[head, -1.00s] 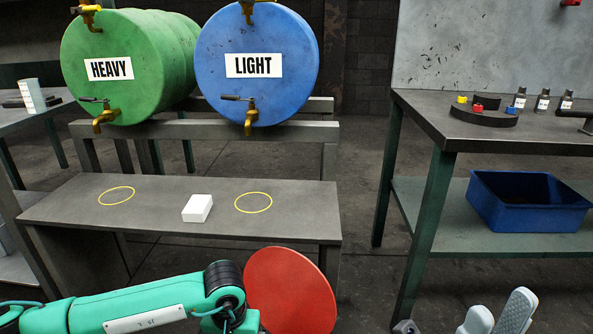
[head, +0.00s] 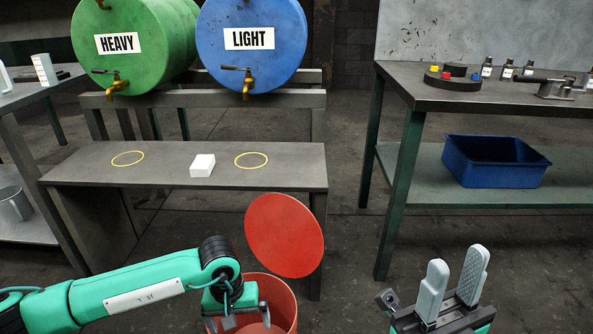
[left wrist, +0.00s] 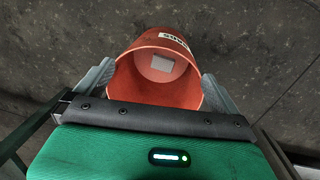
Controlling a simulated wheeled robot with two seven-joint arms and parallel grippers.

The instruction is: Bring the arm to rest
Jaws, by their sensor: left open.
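My left arm comes in from the left, and its left gripper (head: 245,318) points down at the mouth of a red bin (head: 280,298). In the left wrist view the left gripper (left wrist: 157,82) is open, its fingers apart on either side of the bin (left wrist: 130,83). A small pale piece (left wrist: 162,64) lies inside the bin; nothing is between the fingers. The bin's round red lid (head: 284,236) stands tilted behind it. My right gripper (head: 453,282) is at the lower right, fingers up, apart and empty.
A low grey bench (head: 100,178) with a white block (head: 202,166) and two yellow rings stands ahead. Behind it are a green HEAVY drum (head: 130,45) and a blue LIGHT drum (head: 250,45). A workbench (head: 400,82) with a blue tub (head: 495,160) stands right.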

